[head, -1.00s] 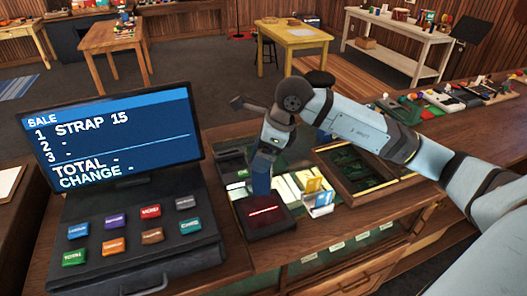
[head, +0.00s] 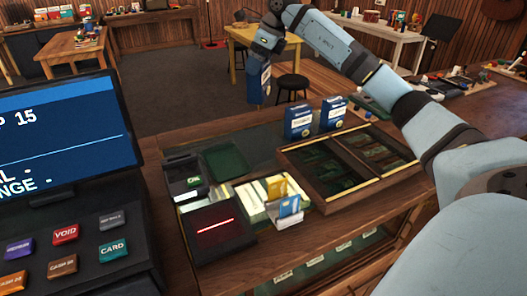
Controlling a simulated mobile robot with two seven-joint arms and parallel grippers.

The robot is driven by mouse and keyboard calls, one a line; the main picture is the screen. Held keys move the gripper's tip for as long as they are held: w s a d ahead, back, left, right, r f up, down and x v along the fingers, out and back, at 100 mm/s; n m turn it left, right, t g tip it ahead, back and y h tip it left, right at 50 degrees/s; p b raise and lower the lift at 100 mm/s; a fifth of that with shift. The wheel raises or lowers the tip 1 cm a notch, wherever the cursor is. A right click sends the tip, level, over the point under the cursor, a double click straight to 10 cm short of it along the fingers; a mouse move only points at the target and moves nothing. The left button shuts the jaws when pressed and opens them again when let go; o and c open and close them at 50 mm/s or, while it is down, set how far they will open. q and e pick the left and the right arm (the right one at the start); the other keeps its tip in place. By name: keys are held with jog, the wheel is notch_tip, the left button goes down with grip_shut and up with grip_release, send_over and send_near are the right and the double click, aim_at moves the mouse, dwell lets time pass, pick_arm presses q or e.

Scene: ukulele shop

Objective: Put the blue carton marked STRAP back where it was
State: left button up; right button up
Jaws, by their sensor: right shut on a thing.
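My right gripper (head: 263,63) is shut on a blue carton (head: 259,86) and holds it upright in the air, beyond the far edge of the counter top (head: 250,145) in the picture. The marking on the held carton is too small to read. Two similar blue cartons with white labels, a left one (head: 299,122) and a right one (head: 333,114), stand side by side on the counter behind the wooden divided tray. My left gripper is out of view.
A black scanner pad (head: 215,234) with a red line lies at the front. Beside it are a card terminal (head: 184,174), a green tray (head: 225,158) and card holders (head: 267,197). The wooden divided tray (head: 375,186) is at right. The register screen (head: 70,135) is at left.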

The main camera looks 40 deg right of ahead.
jog(key=shift+w+d+r, duration=0.1)
jog(key=shift+w+d, duration=0.05)
jog(key=shift+d, duration=0.35)
jog(key=shift+w+d+r, duration=0.1)
jog(key=shift+d, duration=0.4)
notch_tip(320, 180, down, 20)
jog(key=shift+r, duration=0.25)
jog(key=shift+a, duration=0.1)
jog(key=shift+f, duration=0.2)
jog(key=o, duration=0.9)
jog(key=shift+o, duration=0.2)
jog(key=v, duration=1.2)
jog(key=shift+r, duration=0.2)
jog(key=shift+r, duration=0.1)
